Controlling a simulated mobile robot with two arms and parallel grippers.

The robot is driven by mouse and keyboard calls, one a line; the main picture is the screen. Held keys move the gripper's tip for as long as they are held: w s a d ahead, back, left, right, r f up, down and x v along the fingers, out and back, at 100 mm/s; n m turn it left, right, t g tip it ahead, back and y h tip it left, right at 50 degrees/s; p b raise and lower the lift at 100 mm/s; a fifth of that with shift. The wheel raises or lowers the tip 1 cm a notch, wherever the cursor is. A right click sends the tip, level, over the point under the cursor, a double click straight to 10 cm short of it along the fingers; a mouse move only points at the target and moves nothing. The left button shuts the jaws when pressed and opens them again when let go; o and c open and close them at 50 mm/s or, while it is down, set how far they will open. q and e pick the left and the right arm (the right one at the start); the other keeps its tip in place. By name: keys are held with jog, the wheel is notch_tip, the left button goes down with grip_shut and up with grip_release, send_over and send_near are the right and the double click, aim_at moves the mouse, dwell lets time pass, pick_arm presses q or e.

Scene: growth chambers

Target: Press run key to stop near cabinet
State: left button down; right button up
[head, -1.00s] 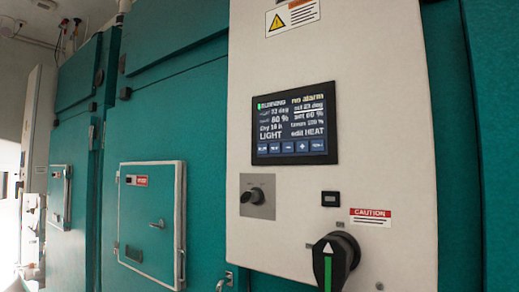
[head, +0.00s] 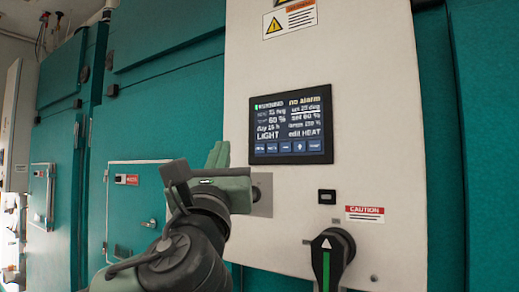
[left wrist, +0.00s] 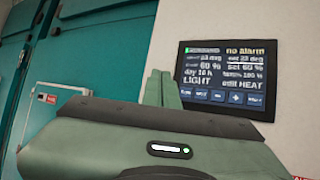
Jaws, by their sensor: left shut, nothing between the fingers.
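The near cabinet's control panel (head: 380,120) carries a dark touch screen (head: 291,125). The screen reads what looks like "RUNNING", "no alarm", "LIGHT" and "edit HEAT". A row of small blue keys (head: 286,147) runs along its bottom edge; their labels are too small to read surely. My left gripper (head: 218,155) is shut and empty, in front of the panel, left of and slightly below the screen. In the left wrist view the shut fingers (left wrist: 161,88) point up, just left of the screen (left wrist: 228,77). I cannot tell the gap to the panel. My right gripper is not in view.
A black rotary handle (head: 331,255) juts out at the panel's bottom. A small black display (head: 327,197) and a caution label (head: 365,213) sit above it. A small hatch (head: 125,205) is on the teal wall at left. My left arm partly hides a selector switch plate (head: 263,190).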

aim_at(260, 149)
pick_arm(q)
jog(key=shift+s+r, duration=0.3)
jog(key=shift+r, duration=0.15)
jog(key=shift+w, duration=0.15)
jog(key=shift+w+d+p, duration=0.55)
jog(key=shift+w+d, duration=0.3)
jog(key=shift+w, duration=0.3)
jog(key=shift+w+d+p, duration=0.55)
jog(key=shift+w+d, duration=0.35)
jog(key=shift+w, duration=0.25)
jog(key=shift+w+d+p, duration=0.55)
jog(key=shift+w+d, duration=0.3)
jog(key=shift+w, duration=0.3)
